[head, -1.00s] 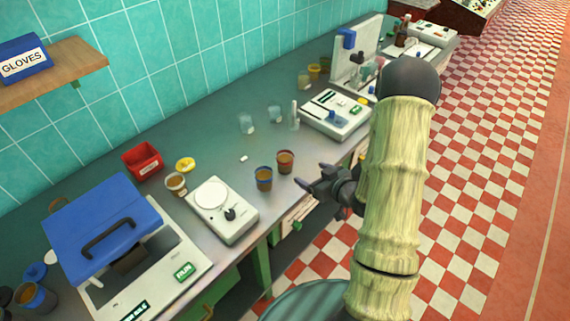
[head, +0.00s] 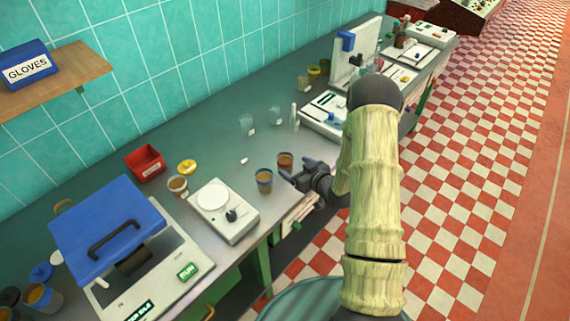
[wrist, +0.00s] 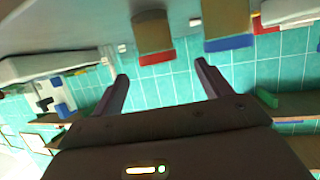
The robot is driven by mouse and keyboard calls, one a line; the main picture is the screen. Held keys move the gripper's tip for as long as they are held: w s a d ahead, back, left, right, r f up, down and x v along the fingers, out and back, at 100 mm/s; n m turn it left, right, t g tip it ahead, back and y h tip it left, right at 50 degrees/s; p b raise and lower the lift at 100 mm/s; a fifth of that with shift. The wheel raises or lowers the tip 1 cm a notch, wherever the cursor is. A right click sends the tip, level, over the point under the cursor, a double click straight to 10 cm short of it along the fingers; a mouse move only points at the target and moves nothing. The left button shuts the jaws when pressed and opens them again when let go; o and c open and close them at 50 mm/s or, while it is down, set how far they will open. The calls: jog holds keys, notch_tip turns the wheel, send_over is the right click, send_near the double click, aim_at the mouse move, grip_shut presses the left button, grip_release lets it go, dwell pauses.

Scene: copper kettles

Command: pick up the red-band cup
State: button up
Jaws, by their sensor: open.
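The red-band cup (head: 285,160) is a small brown cup standing near the front edge of the grey counter. In the wrist view, which appears upside down, its red band (wrist: 156,58) shows at the rim, roughly between my fingertips and beyond them. A blue-band cup (head: 264,181) stands close to its left; it also shows in the wrist view (wrist: 228,26). My gripper (head: 293,169) is open and empty, just right of the red-band cup at the counter edge. In the head view a finger overlaps the cup's lower part, and whether they touch cannot be told.
A white scale (head: 224,211) stands left of the cups, and a white device (head: 326,119) stands to the right. Clear glasses (head: 247,126) stand behind. A third cup (head: 178,186) and a red bin (head: 145,163) are farther left. Bare counter lies behind the cups.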

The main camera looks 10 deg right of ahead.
aim_at(281, 156)
jog(key=p+x, duration=0.1)
jog(key=x, duration=0.3)
jog(key=shift+w, duration=0.1)
jog(key=shift+w+a+p, duration=0.1)
jog(key=shift+w+p, duration=0.15)
jog(key=shift+p, duration=0.05)
jog(key=shift+d+p+x, duration=0.2)
jog(key=shift+p+x, duration=0.75)
jog(key=shift+x, duration=1.35)
jog(key=c, duration=1.1)
